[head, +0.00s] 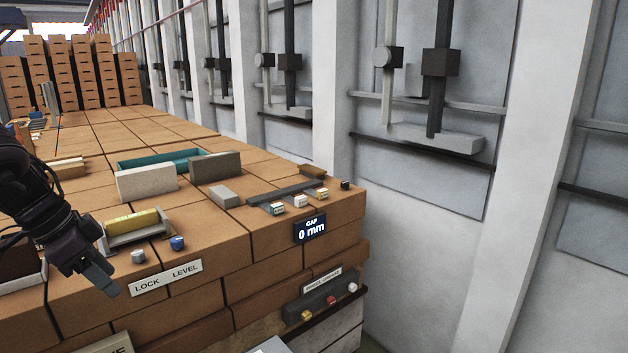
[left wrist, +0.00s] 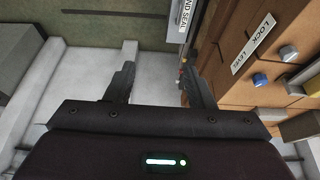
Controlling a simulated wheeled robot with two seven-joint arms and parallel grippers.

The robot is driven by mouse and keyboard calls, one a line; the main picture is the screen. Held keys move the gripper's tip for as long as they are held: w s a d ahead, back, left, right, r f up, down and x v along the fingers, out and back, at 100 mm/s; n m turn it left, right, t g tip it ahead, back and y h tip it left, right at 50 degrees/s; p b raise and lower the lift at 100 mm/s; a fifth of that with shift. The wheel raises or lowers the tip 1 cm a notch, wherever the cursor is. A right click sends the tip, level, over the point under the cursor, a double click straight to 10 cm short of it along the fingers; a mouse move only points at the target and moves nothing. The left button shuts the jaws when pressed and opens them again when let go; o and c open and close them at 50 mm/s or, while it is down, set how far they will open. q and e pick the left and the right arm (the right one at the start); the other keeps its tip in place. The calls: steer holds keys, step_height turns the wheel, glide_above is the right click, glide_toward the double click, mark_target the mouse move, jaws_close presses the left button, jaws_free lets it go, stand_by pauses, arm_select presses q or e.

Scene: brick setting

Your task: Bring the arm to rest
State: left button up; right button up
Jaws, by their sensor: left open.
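My left gripper (head: 100,268) comes in from the left in the head view, beside the front edge of the brick stack, with its fingers pointing down. In the left wrist view the two fingers of this gripper (left wrist: 160,85) stand apart with nothing between them. The wall of bricks with the LOCK LEVEL label (left wrist: 253,44) lies to the right of the fingers there. My right gripper shows in neither view.
The brick top carries a blue knob (head: 177,243), a white knob (head: 138,256), a yellow level (head: 132,222), a teal tray (head: 135,164) and grey blocks (head: 215,166). A display (head: 310,229) reads GAP 0 mm.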

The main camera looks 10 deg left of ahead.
arm_select(q)
steer(key=w+a+f+t+h, duration=0.15)
steer(key=w+a+f, duration=0.3)
steer(key=f, duration=0.45)
steer(key=w+a+f+t, duration=0.3)
steer(key=w+a+f, duration=0.15)
steer(key=f, duration=0.45)
steer(key=s+a+f+n+t+y, duration=0.1)
steer(key=s+f+n, duration=0.15)
steer(key=f, duration=0.95)
steer(key=s+a+f+n+y, duration=0.1)
steer(key=s+a+f+y, duration=0.15)
steer(key=f, duration=1.05)
steer(key=s+d+f+n+g, duration=0.1)
steer(key=s+d+f, duration=0.3)
steer(key=s+f, duration=0.3)
steer(key=s+d+f+g+y, duration=0.1)
steer(key=s+d+f, duration=0.35)
steer(key=f, duration=0.45)
steer(key=s+d+f+n+g, duration=0.1)
steer(key=s+d+f, duration=0.3)
steer(key=s+f, duration=0.3)
steer(key=s+d+f+g, duration=0.2)
steer(key=s+d+f, duration=0.3)
steer(key=s+d, duration=0.5)
steer(key=s+d+f+g, duration=0.3)
steer(key=s+d+f, duration=0.3)
steer(key=s+d, duration=0.4)
steer(key=shift+d, duration=0.4)
